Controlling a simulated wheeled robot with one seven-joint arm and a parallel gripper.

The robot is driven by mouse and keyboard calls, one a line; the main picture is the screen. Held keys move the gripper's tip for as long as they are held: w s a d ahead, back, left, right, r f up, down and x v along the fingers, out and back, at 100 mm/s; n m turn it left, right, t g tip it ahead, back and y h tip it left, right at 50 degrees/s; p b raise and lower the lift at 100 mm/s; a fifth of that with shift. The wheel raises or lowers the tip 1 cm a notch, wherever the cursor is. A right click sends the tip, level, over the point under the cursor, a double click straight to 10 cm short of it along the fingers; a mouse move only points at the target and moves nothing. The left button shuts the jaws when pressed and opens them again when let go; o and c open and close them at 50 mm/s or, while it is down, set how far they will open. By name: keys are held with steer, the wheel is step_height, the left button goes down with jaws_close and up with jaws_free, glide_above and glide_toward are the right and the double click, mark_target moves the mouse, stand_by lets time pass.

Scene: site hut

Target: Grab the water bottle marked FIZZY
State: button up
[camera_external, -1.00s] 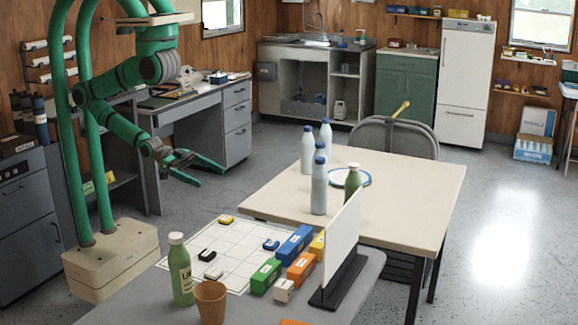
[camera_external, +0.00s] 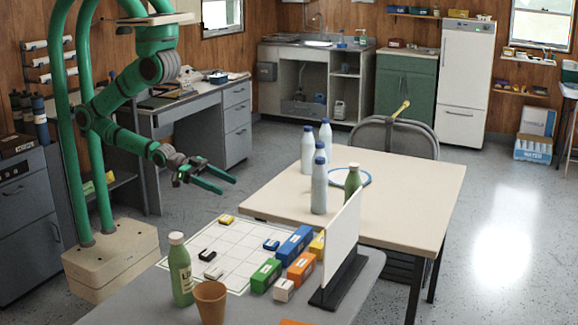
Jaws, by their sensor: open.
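Several bottles stand upright on the cream table (camera_external: 410,190). I cannot read FIZZY on any bottle. My gripper (camera_external: 229,185) is open and empty, left of the cream table and apart from the bottles.
A white upright panel (camera_external: 342,238) stands on the near grey table beside colored blocks (camera_external: 294,246), a gridded sheet (camera_external: 232,252), another green bottle (camera_external: 180,272) and a brown cup (camera_external: 210,302). A blue-rimmed plate (camera_external: 364,178) lies by the bottles. A chair (camera_external: 424,140) stands behind.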

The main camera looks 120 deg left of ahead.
steer(key=w+a+n+y, duration=0.1)
steer(key=w+a, duration=0.2)
steer(key=w, duration=0.1)
steer(key=w+a+n+g+y, duration=0.1)
steer(key=w+a, duration=0.2)
steer(key=w, duration=0.2)
steer(key=w+a+n+y, duration=0.1)
steer(key=w+a+y, duration=0.1)
steer(key=w+a, duration=0.2)
steer(key=shift+w+f+g, duration=0.35)
steer(key=shift+f+g, duration=0.05)
steer(key=w+a+r+n+g+y, duration=0.1)
steer(key=w+a, duration=0.2)
steer(key=a, duration=0.2)
steer(key=w+a+r+n+g+y, duration=0.1)
steer(key=w+a+n, duration=0.1)
steer(key=a, duration=0.4)
steer(key=w+a+r+n+g+y, duration=0.1)
steer(key=w+a+y, duration=0.1)
steer(key=w+a, duration=0.3)
steer(key=shift+a+r+n, duration=0.3)
steer(key=shift+a+n, duration=0.1)
steer(key=shift+x, duration=2.7)
steer(key=shift+w+d, duration=0.1)
steer(key=shift+d, duration=0.05)
steer(key=c, duration=1.5)
